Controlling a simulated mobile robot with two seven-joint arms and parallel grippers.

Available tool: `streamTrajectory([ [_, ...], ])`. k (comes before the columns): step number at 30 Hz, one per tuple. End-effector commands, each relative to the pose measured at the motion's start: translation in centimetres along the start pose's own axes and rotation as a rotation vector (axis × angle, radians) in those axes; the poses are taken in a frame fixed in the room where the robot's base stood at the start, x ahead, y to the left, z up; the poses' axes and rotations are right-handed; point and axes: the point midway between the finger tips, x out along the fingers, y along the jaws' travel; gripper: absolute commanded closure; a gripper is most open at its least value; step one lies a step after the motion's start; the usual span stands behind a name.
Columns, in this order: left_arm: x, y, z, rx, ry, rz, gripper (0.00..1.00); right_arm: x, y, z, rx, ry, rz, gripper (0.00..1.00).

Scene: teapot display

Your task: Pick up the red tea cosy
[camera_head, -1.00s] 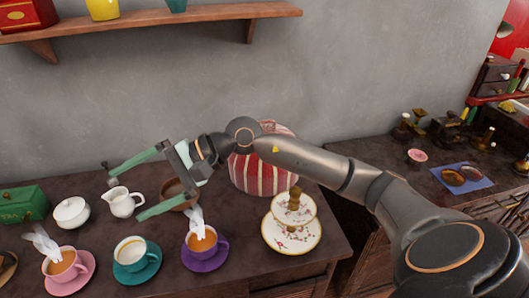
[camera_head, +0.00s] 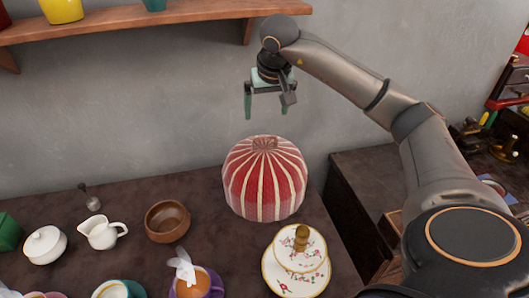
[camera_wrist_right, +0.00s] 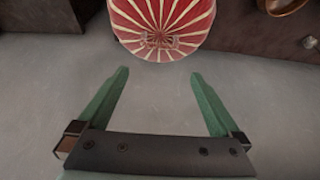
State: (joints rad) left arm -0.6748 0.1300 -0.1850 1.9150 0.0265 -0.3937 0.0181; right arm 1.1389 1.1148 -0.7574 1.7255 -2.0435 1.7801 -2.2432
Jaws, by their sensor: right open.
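The red tea cosy (camera_head: 265,182), a dome with cream stripes and a gathered top, stands upright on the dark table near the wall. My right gripper (camera_head: 268,112) is open and empty, above the cosy and apart from it, fingers pointing down. In the right wrist view the cosy (camera_wrist_right: 163,25) is at the top centre, beyond the tips of the open green fingers (camera_wrist_right: 160,78). Grey wall shows between the fingers. My left gripper is not in view.
A two-tier floral cake stand (camera_head: 300,262) stands in front of the cosy, to the right. A brown wooden bowl (camera_head: 167,221) and white creamer (camera_head: 101,232) are to the left. The wooden shelf (camera_head: 150,20) is above on the wall.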

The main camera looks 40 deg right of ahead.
Motion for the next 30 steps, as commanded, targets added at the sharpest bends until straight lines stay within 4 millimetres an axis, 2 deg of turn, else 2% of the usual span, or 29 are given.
streamTrajectory([
  [9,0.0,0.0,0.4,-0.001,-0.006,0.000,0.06,5.6,0.0,0.2,0.000,-0.005,0.001,0.00],
  [17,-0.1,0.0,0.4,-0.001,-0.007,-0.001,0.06,7.7,0.1,0.6,-0.001,-0.005,0.001,0.00],
  [24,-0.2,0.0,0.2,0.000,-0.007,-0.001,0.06,11.1,0.3,1.3,0.001,-0.005,0.000,0.00],
  [30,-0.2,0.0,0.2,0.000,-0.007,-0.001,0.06,12.0,0.3,1.3,0.000,-0.002,-0.001,0.00],
])
